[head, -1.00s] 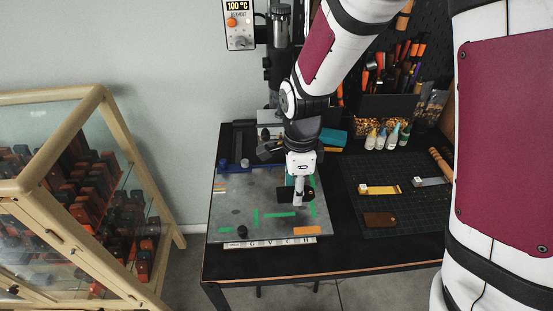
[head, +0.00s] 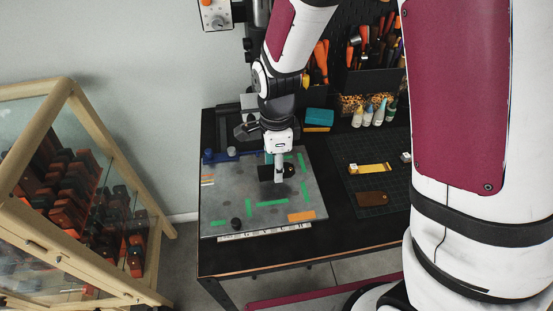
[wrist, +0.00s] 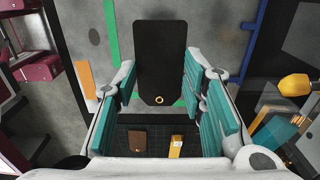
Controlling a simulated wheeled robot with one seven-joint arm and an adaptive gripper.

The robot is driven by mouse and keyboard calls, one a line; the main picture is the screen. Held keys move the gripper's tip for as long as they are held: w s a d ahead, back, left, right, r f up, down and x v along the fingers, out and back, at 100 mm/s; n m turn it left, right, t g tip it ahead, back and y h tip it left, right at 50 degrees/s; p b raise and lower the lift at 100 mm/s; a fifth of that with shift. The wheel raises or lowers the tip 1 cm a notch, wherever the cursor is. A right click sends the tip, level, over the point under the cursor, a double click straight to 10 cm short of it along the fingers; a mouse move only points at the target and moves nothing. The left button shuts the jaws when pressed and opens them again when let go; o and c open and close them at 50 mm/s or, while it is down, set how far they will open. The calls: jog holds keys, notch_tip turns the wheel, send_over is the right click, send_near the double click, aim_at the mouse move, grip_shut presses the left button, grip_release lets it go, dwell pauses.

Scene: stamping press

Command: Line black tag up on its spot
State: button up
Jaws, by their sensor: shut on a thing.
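The black tag (wrist: 160,55) is a dark rectangle with clipped corners and a brass-ringed hole at its near end. My gripper (wrist: 158,90) is shut on it, with a teal-padded finger at each long side. In the head view my gripper (head: 279,180) points down over the grey plate (head: 225,185), and the tag (head: 289,170) partly shows behind the fingers. Green strips mark the plate; one strip (wrist: 112,30) runs left of the tag in the wrist view. I cannot tell whether the tag touches the plate.
A cutting mat (head: 345,165) to the right holds a brown tag (head: 371,199) and a yellow tag (head: 372,168). A glass cabinet stands at left.

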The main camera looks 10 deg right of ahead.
notch_tip(320, 180, down, 2)
jog(key=shift+f, duration=0.2)
jog(key=shift+r, duration=0.1)
jog(key=shift+s, duration=0.1)
jog(key=shift+p, duration=0.3)
dwell(0.8)
jog(key=shift+f, duration=1.2)
jog(key=o, duration=1.1)
jog(key=shift+c, duration=1)
